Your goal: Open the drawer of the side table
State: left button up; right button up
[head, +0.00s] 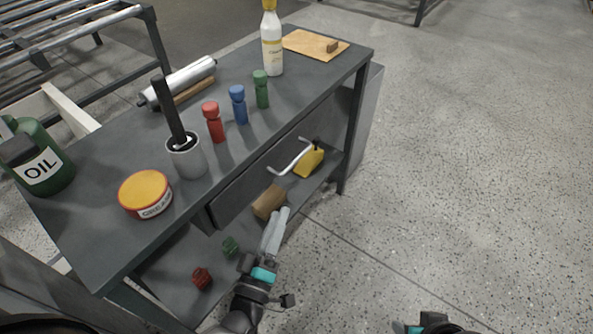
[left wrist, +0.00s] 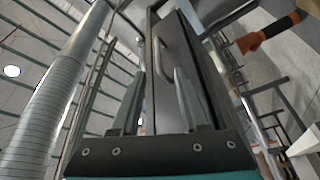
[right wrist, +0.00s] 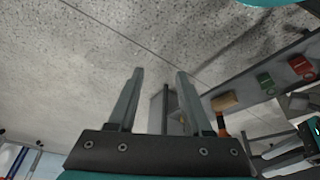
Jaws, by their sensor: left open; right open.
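The grey side table (head: 105,235) stands at the left of the head view. Its drawer front (head: 242,194) lies under the front edge of the top and looks shut. A silver bar handle (head: 290,160) sticks out from it. My left gripper (head: 275,222) is open and empty, in front of the table and below the handle in the picture, apart from it. In the left wrist view, the drawer front (left wrist: 192,75) and the handle (left wrist: 164,57) appear beyond the fingers. My right gripper (right wrist: 158,88) is open and empty; only part of it shows at the head view's bottom edge.
The tabletop holds an oil can (head: 40,160), a grease tin (head: 145,194), a grey cup (head: 187,158), several coloured pieces and a bottle (head: 271,42). A brown block (head: 268,202) and a yellow item (head: 308,162) lie on the lower shelf. Speckled floor (head: 460,180) at right is clear.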

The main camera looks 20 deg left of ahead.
pick_arm(q)
jog(key=b, duration=0.2)
send_near(297, 157)
jog(key=w, duration=0.3)
jog(key=shift+n, duration=0.3)
jog(key=shift+w+d+r+b, duration=0.1)
jog(key=shift+w+r+b, duration=0.15)
jog(key=shift+w, duration=0.85)
jog(key=shift+w+a+r+b, duration=0.1)
jog(key=shift+w+r+b, duration=0.2)
jog(key=shift+w, duration=0.85)
jog(key=shift+w+d+r+b, duration=0.1)
jog(key=shift+w+b, duration=0.25)
jog(key=shift+w, duration=0.75)
pick_arm(e)
jog(key=w+a+r+t+y, duration=0.2)
jog(key=w+a+r+t, duration=0.1)
jog(key=w+a+t, duration=0.1)
jog(key=shift+a+n, duration=0.25)
jog(key=shift+n, duration=0.05)
pick_arm(q)
jog(key=shift+c, duration=0.3)
grip_shut()
